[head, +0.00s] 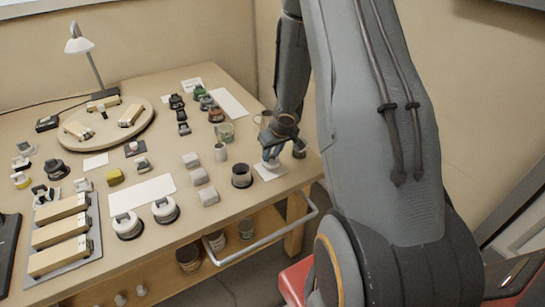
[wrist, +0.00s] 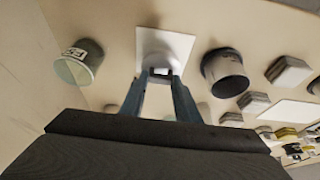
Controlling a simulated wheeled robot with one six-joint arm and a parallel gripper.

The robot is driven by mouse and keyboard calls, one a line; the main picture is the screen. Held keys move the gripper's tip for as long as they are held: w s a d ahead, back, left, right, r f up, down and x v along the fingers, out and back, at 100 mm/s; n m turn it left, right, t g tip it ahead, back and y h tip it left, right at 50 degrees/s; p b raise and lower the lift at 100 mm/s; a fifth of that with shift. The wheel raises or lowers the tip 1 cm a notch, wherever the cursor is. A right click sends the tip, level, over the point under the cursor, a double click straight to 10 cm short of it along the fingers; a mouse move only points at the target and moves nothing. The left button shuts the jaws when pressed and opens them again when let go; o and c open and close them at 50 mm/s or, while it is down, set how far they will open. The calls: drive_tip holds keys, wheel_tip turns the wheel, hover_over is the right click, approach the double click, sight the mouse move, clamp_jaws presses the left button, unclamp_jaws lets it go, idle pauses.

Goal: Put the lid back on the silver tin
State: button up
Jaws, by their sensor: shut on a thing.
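A pale round lid (wrist: 155,44) is over a white square card (wrist: 183,44) near the right end of the bench; the card also shows in the head view (head: 268,175). My gripper (wrist: 159,72) is shut on the lid's small knob; in the head view my gripper (head: 271,158) points down over the card. I cannot tell whether the lid touches the card. An open, upright tin (wrist: 225,75), silvery outside with a dark inside, stands just beside the card, apart from my gripper. It shows in the head view (head: 241,176) to the left of the card.
A labelled greenish container (wrist: 81,62) stands on the card's other side. Pale grey blocks (head: 200,176) lie left of the tin. A rail (head: 270,245) runs along the bench front, with jars on the shelf below.

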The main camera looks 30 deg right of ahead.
sight(272, 161)
wheel_tip(272, 161, up, 6)
drive_tip(key=p, duration=0.3)
drive_tip(key=shift+f+p, duration=0.2)
drive_tip(key=shift+p, duration=0.2)
drive_tip(key=shift+a+r, duration=0.2)
drive_tip(key=a+r+n+p, duration=0.1)
drive_tip(key=a+r, duration=0.2)
drive_tip(key=a, duration=0.8)
wheel_tip(272, 161, down, 6)
drive_tip(key=b, duration=0.8)
drive_tip(key=shift+s+a+f+n+y+b, duration=0.15)
drive_tip(key=shift+a+f+n+y+b, duration=0.1)
drive_tip(key=shift+n+y+b, duration=0.1)
drive_tip(key=shift+p, duration=0.4)
drive_tip(key=shift+f, duration=0.15)
idle(0.6)
idle(1.0)
drive_tip(key=o, duration=1.6)
drive_tip(key=shift+c, duration=0.2)
